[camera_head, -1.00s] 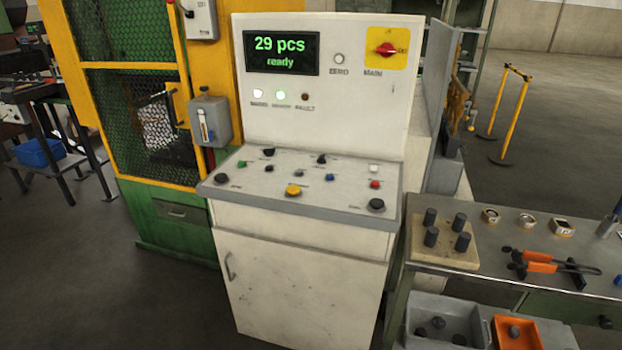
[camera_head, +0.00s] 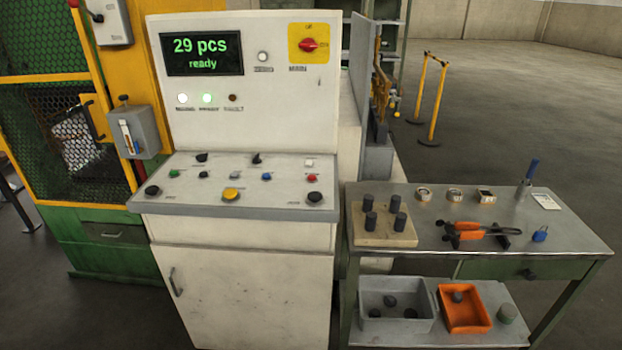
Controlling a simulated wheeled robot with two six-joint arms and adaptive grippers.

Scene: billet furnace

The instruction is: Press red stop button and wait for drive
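A small red button (camera_head: 311,178) sits on the right side of the sloped control panel (camera_head: 180,209), below a white button (camera_head: 309,163). A blue button (camera_head: 266,177), a yellow button (camera_head: 231,194), a green button (camera_head: 174,173) and several black knobs are on the same panel. The upright display (camera_head: 202,54) reads "29 pcs ready". Two lamps under it are lit and a third, dark red one is unlit. Neither of my grippers is in view.
A metal workbench (camera_head: 560,232) stands right of the console, with a block of dark cylinders (camera_head: 384,220), orange-handled tongs (camera_head: 470,231) and gauges. Grey (camera_head: 397,325) and orange (camera_head: 466,328) bins are on its lower shelf. A green-yellow mesh machine stands left. Floor is open behind the bench.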

